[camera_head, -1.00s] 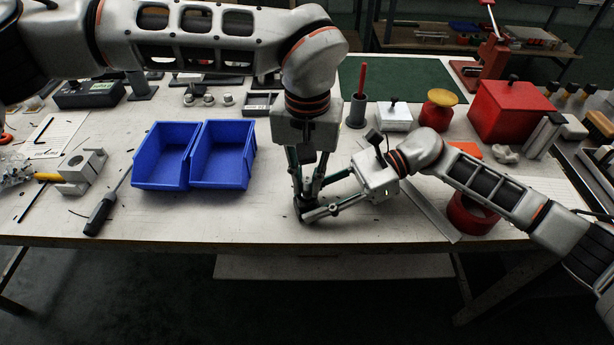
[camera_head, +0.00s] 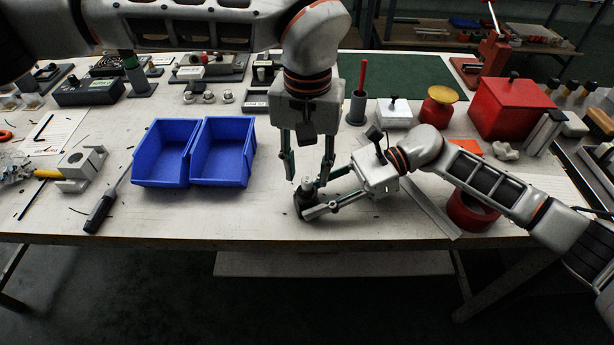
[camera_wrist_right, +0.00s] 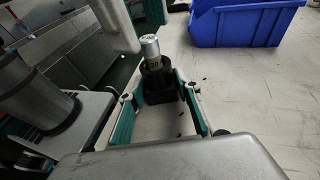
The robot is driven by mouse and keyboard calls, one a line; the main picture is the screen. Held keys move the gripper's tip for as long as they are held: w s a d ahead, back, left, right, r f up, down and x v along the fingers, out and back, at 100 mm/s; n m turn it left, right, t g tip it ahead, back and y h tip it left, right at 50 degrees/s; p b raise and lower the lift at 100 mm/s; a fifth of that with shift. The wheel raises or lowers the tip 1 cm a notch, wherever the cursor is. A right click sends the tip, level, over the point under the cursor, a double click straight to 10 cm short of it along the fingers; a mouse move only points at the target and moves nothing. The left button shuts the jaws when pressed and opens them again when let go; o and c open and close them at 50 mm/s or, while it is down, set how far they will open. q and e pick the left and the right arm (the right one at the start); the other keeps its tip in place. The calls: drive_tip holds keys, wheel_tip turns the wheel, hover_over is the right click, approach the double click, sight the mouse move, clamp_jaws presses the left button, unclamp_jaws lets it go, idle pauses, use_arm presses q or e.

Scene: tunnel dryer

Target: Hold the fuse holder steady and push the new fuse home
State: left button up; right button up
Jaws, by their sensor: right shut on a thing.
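The fuse holder (camera_head: 302,203) is a small dark block near the table's front edge. The fuse (camera_head: 307,184), a silver cylinder, stands upright in its top; how deep it sits I cannot tell. In the right wrist view, the fuse (camera_wrist_right: 150,52) shows a printed label above the black holder (camera_wrist_right: 160,88). My right gripper (camera_head: 316,198) is shut on the holder from the right side. My left gripper (camera_head: 307,179) points down above the holder, its fingers spread on either side of the fuse, apparently without touching it.
Two blue bins (camera_head: 222,154) stand left of the grippers. A screwdriver (camera_head: 101,211) lies further left. The table between bins and front edge is mostly clear.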

sight(307, 181)
use_arm(q)
wheel_tip(307, 181, up, 9)
idle(0.3)
drive_tip(key=shift+f, duration=0.1)
use_arm(e)
drive_tip(key=o, duration=1.1)
